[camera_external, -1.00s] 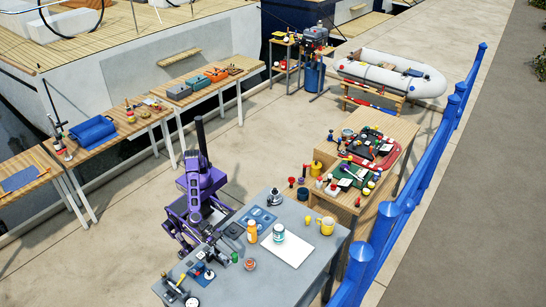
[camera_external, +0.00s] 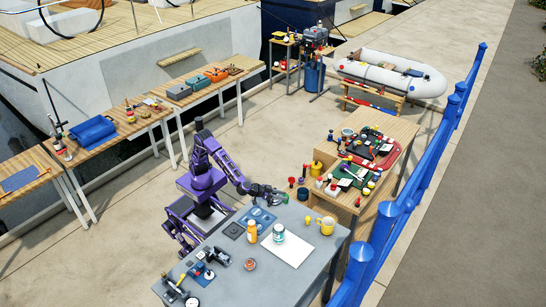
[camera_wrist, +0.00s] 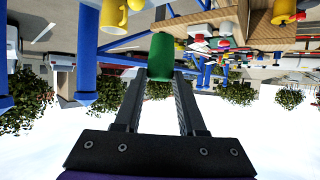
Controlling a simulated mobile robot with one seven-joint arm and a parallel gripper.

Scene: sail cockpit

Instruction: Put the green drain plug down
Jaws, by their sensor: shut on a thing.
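The green drain plug (camera_wrist: 160,57) is a green cylinder between the two fingertips in the wrist view. My gripper (camera_wrist: 160,75) is shut on it. In the external view my gripper (camera_external: 276,196) is stretched out over the far edge of the grey table (camera_external: 222,283). A small green spot, the plug (camera_external: 285,200), shows at its tip. The plug appears held above the tabletop; the exact height is hard to tell.
On the table stand an orange bottle (camera_external: 252,232), a white jar (camera_external: 279,233), a yellow mug (camera_external: 326,226) and a small round tin (camera_external: 250,264). A white sheet (camera_external: 292,251) and a blue mat (camera_external: 263,215) lie flat. A wooden bench (camera_external: 400,130) with several items is to the right.

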